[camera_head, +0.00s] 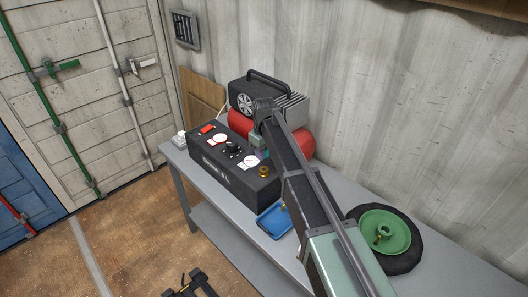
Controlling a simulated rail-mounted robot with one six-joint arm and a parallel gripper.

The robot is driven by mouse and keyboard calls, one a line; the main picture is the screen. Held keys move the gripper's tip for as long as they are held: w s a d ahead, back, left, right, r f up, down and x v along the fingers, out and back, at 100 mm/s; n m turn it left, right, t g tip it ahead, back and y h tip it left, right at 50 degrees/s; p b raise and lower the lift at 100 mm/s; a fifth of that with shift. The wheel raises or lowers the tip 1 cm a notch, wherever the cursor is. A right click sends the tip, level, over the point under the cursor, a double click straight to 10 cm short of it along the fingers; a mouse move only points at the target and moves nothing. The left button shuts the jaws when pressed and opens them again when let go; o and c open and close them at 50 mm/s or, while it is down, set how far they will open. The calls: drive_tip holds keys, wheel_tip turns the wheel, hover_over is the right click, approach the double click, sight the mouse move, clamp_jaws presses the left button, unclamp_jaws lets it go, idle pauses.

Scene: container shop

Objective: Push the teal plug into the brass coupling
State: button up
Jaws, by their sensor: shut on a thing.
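A small brass coupling (264,171) stands at the right end of the top of a black control box (237,176). My gripper (260,149) is above the box, behind the coupling in the picture. A small teal plug (263,154) shows at the fingertips, and the gripper is shut on it. The plug appears apart from the coupling. The plug's far end and the finger contact are too small to make out clearly.
A red and black compressor (303,139) stands close behind the box. A blue tray (265,232) lies right of the box, partly behind my arm. A black tyre with a green hub (400,232) lies at the right of the grey bench (340,200). A corrugated wall runs behind.

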sight(264, 169)
drive_tip(key=shift+f+b, duration=2.15)
drive_tip(key=shift+f, duration=0.3)
drive_tip(key=shift+f+b, duration=0.65)
drive_tip(key=o, duration=0.9)
drive_tip(key=shift+r, duration=0.1)
drive_tip(key=shift+o, duration=0.2)
drive_tip(key=shift+r, duration=0.1)
wheel_tip(264, 169, up, 11)
drive_tip(key=p, duration=1.1)
drive_tip(key=shift+f, duration=0.2)
